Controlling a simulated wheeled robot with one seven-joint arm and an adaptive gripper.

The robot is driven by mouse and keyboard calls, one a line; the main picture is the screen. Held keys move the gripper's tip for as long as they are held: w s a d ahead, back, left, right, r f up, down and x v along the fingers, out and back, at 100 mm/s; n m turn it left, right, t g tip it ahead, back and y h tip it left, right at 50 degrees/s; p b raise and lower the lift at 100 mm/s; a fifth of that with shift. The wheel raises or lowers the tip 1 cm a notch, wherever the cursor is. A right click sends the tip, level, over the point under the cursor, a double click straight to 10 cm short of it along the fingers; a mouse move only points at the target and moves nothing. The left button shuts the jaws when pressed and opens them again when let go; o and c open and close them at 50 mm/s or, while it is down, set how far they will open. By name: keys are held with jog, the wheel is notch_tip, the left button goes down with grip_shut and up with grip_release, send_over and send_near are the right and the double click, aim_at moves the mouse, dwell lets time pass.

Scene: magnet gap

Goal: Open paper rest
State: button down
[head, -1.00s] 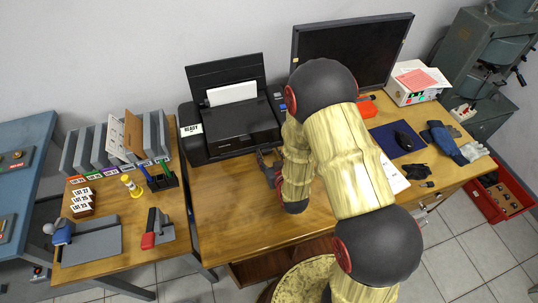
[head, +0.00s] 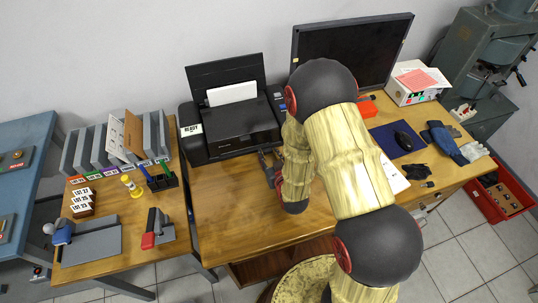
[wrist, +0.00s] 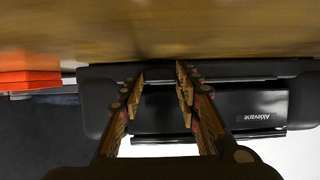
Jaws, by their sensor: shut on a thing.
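The black printer (head: 225,125) stands on the wooden desk with its rear lid raised and white paper in its back. In the wrist view its dark front (wrist: 215,108) shows upside down with an "Aldevane" label. The paper rest (wrist: 160,73) appears as a dark strip along the printer's low front edge, looking folded in. My gripper (head: 268,157) is at the printer's front right, near the desk top. In the wrist view its two fingers (wrist: 160,82) stand either side of a narrow part of that strip, shut on it. The exact contact is hard to see.
An orange-red object (wrist: 30,80) lies beside the printer. A monitor (head: 350,50) stands behind my arm. The desk's left front (head: 225,205) is clear. A side table (head: 115,255) holds dividers and tools.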

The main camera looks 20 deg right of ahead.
jog(key=shift+s+b, duration=0.4)
jog(key=shift+s, duration=2.25)
jog(key=c, duration=1.3)
grip_release()
jog(key=shift+o, duration=0.2)
jog(key=v, duration=1.2)
